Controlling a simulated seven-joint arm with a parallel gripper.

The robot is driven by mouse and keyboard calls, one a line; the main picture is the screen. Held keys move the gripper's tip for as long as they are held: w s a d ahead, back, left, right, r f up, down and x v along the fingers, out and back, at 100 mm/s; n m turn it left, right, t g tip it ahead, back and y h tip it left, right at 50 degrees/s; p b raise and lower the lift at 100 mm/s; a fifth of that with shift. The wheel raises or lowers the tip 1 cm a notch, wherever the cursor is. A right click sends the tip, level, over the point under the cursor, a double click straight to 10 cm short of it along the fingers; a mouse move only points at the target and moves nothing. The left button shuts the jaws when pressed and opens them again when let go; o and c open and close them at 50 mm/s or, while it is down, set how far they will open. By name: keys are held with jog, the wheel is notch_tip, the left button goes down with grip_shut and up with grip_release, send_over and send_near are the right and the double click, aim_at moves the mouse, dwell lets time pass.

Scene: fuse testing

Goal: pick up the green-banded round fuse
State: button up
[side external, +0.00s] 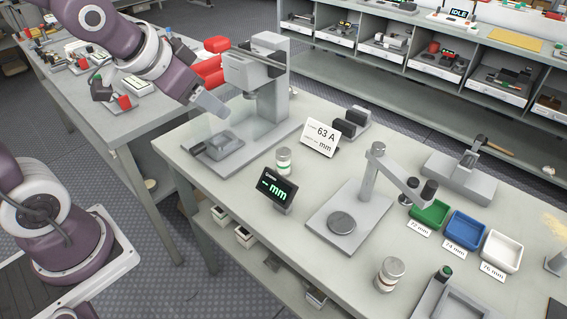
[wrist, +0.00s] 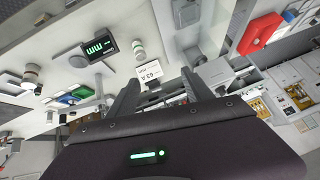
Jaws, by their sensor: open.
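The green-banded round fuse (side external: 284,160) is a short pale cylinder with grey metal ends. It stands upright on the grey workbench, between the black display and the 63 A card. It also shows in the wrist view (wrist: 139,51), above the fingers. My gripper (side external: 208,104) is up and to the left of the fuse, near the grey press-like stand, and is clear of the fuse. In the wrist view its two dark fingers (wrist: 161,76) are apart with nothing held between them.
The grey stand (side external: 262,85) rises beside my gripper. The black mm display (side external: 274,191) and 63 A card (side external: 321,134) flank the fuse. A second round fuse (side external: 389,274) stands near the front edge. Green (side external: 429,213), blue and white trays sit right of the post-and-arm gauge (side external: 370,190).

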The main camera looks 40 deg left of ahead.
jog(key=w+a+f+m+t+h, duration=0.1)
jog(key=w+f+m+t, duration=0.1)
jog(key=w+f, duration=0.65)
jog(key=m+t+h, duration=0.1)
jog(key=t+h, duration=0.2)
jog(key=h, duration=0.2)
send_near(286, 150)
jog(key=x, duration=0.5)
jog(key=shift+w+a+r, duration=0.1)
jog(key=shift+w+r, duration=0.05)
jog(key=shift+w, duration=0.2)
jog(key=shift+f, duration=0.3)
jog(key=x, duration=0.4)
jog(key=f+x, duration=0.1)
jog(key=x, duration=0.2)
jog(key=shift+s, duration=0.3)
grip_shut()
